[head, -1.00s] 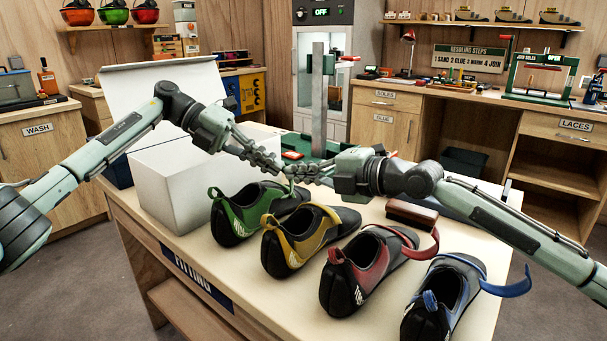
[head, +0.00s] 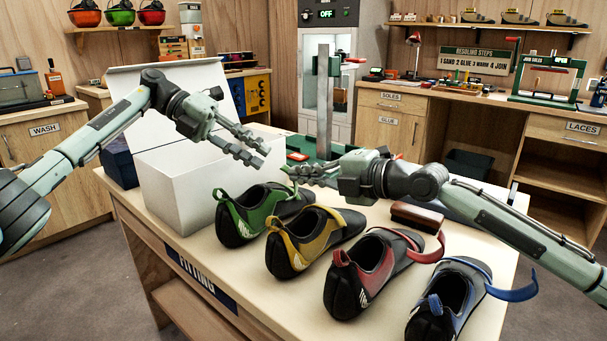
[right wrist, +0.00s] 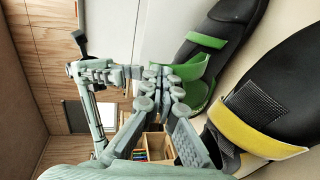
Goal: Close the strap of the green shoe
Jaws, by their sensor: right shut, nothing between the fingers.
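The green shoe (head: 238,226) stands at the back left of the shoe row on the table, toe away. Its green strap (right wrist: 190,70) shows in the right wrist view around the shoe's upper, partly behind my fingers; I cannot tell whether its end is fastened. My right gripper (head: 290,171) is shut and empty, just above the green shoe's strap area. It also shows in the right wrist view (right wrist: 165,75), its fingertips close to the strap; contact is unclear. My left gripper (head: 262,153) is open and empty, raised in front of the white box, left of the right gripper.
The yellow shoe (head: 287,254) stands close beside the green one, then the red shoe (head: 350,290) and blue shoe (head: 432,318), their straps sticking out right. The white box (head: 185,193) is left of the green shoe. A brush (head: 414,215) lies behind the red shoe.

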